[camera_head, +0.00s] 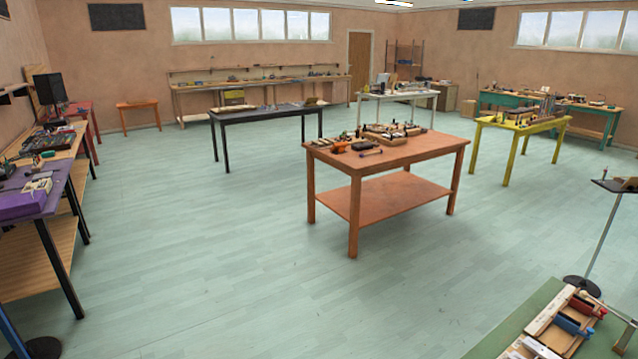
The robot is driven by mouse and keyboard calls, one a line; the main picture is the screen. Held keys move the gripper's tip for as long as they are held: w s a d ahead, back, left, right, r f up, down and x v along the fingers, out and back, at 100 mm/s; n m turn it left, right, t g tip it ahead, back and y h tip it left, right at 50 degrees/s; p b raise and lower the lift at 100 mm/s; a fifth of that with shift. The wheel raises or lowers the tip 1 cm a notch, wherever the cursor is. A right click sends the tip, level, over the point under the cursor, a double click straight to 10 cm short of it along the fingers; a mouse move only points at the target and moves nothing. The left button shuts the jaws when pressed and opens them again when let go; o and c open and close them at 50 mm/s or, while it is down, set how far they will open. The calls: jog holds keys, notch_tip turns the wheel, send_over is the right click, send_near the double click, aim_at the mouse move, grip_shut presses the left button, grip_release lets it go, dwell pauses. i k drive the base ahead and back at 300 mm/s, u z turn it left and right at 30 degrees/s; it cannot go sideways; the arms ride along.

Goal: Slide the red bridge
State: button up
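A small red piece (586,307), which may be the red bridge, sits at the lower right on a long wooden frame (537,325). The wooden frame rests on a green surface (521,317) and is cut off by the bottom edge of the picture. Too little detail shows to tell how the red piece is seated. My gripper is not in view.
A music stand (604,237) with a round black base stands right of the green surface. An orange table (390,158) covered with small items is mid-room. A purple-topped bench (35,195) lines the left. Pale floor (230,265) between them is clear.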

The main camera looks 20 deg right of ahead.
aim_at(581, 305)
jog(key=z, duration=0.05)
jog(key=i, duration=1.6)
jog(key=z, duration=0.55)
jog(key=i, duration=0.85)
jog(key=z, duration=0.9)
jog(key=i, duration=1.05)
jog(key=z, duration=0.45)
